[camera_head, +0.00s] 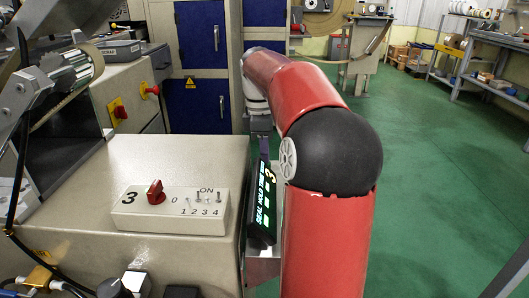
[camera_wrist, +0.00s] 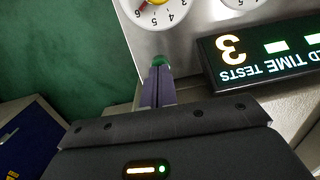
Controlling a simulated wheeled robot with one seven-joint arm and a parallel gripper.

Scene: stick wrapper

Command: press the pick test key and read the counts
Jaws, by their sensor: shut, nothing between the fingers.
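My gripper (camera_wrist: 158,92) is shut and empty, its narrow fingers together in the wrist view. A small green key (camera_wrist: 160,60) shows right at the fingertips, partly hidden by them; I cannot tell whether it is pressed. In the head view the panel (camera_head: 263,205) is seen edge-on, with "SEAL HOLD TIME" and a 3. Two gauge dials, a left one (camera_wrist: 153,12) and a cut-off right one (camera_wrist: 241,3), sit above the fingers.
A switch box (camera_head: 170,210) marked 3, with a red knob (camera_head: 155,192) and several small toggles, stands on the beige machine top (camera_head: 110,165). Blue cabinet doors (camera_head: 200,60) stand behind. The green floor (camera_head: 430,180) on the right is open.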

